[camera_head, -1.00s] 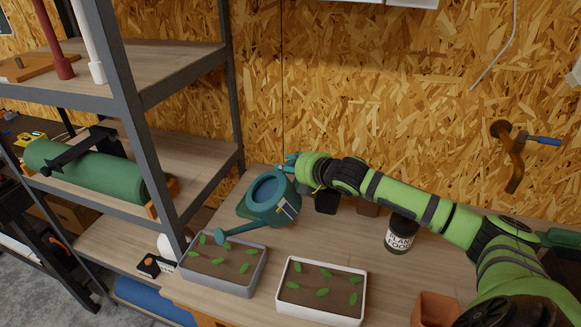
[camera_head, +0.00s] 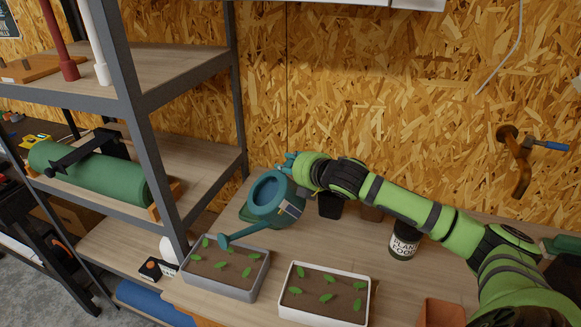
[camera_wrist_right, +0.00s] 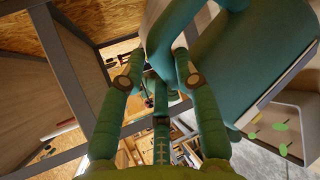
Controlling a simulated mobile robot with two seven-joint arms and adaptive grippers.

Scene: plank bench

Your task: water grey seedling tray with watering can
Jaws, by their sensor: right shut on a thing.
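The teal watering can (camera_head: 268,198) is held above the bench, tilted, with its spout pointing down and left. Its rose end (camera_head: 224,241) is over the back part of the grey seedling tray (camera_head: 240,294), which holds soil and several green seedlings. No water shows. My right gripper (camera_head: 291,165) is shut on the can's handle, at the can's back right. In the right wrist view the fingers (camera_wrist_right: 156,72) close around the teal handle (camera_wrist_right: 158,45), with the can's body (camera_wrist_right: 225,75) to the right. My left gripper is not in view.
A white seedling tray (camera_head: 322,314) stands right of the grey one. A plant food jar (camera_head: 404,241), dark pots (camera_head: 331,206) and a terracotta pot (camera_head: 440,313) are on the bench. A metal shelf post (camera_head: 150,150) rises close left of the grey tray.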

